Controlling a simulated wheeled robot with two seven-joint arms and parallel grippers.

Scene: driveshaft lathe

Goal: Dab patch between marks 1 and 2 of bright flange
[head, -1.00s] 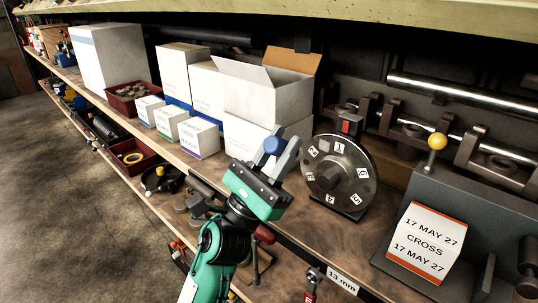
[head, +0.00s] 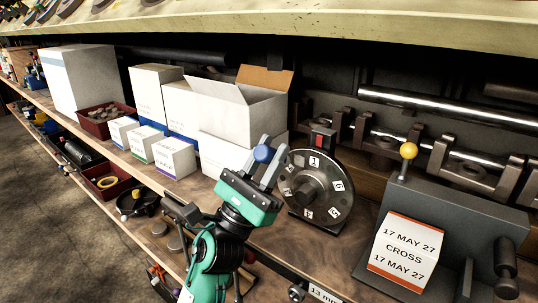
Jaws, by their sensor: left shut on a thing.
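A dark round flange (head: 298,205) stands upright on the bench, its face with a raised hub towards me. White numbered labels ring the face. Label 1 (head: 314,161) is at the top, with 6 (head: 340,186) at the right and others below. The upper left of the face, by label 2, is largely behind a gripper finger. My left gripper (head: 264,156), with a green body and grey fingers, is shut on a round blue dabber (head: 263,154). It is in front and left of the flange; I cannot tell whether they touch. My right gripper is not in view.
An open white carton (head: 235,110) and small boxes (head: 174,158) stand left of the flange. A grey fixture (head: 460,225) with a yellow knob (head: 408,150) and a date card (head: 403,252) stands at right.

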